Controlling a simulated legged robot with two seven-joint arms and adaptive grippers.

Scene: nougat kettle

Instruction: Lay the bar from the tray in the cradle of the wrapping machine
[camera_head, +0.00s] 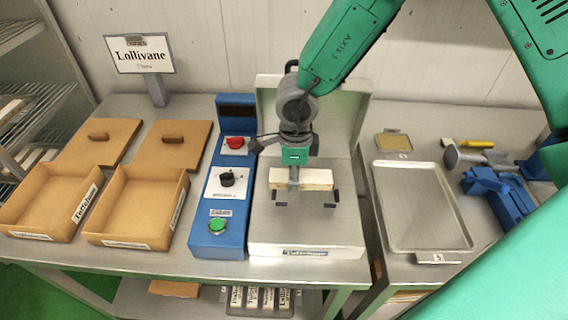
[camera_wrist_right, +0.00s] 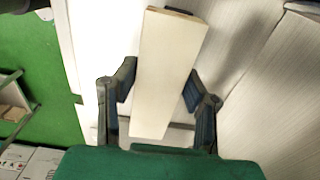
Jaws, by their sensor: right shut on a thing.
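The pale, cream-coloured bar (camera_head: 318,177) is held crosswise, long side left to right, over the bed of the wrapping machine (camera_head: 262,228). My right gripper (camera_head: 293,180) is shut on it near its middle, pointing down. In the right wrist view the bar (camera_wrist_right: 165,70) lies between both fingers. Dark brackets of the cradle (camera_head: 331,205) show just in front of the bar at either side. I cannot tell whether the bar touches the cradle. The metal tray (camera_head: 400,243) at right is empty. My left gripper is out of view.
A blue control panel (camera_head: 205,205) with red, black and green controls stands left of the machine. Open brown boxes (camera_head: 128,235) and lids are further left, with a sign (camera_head: 140,54) behind.

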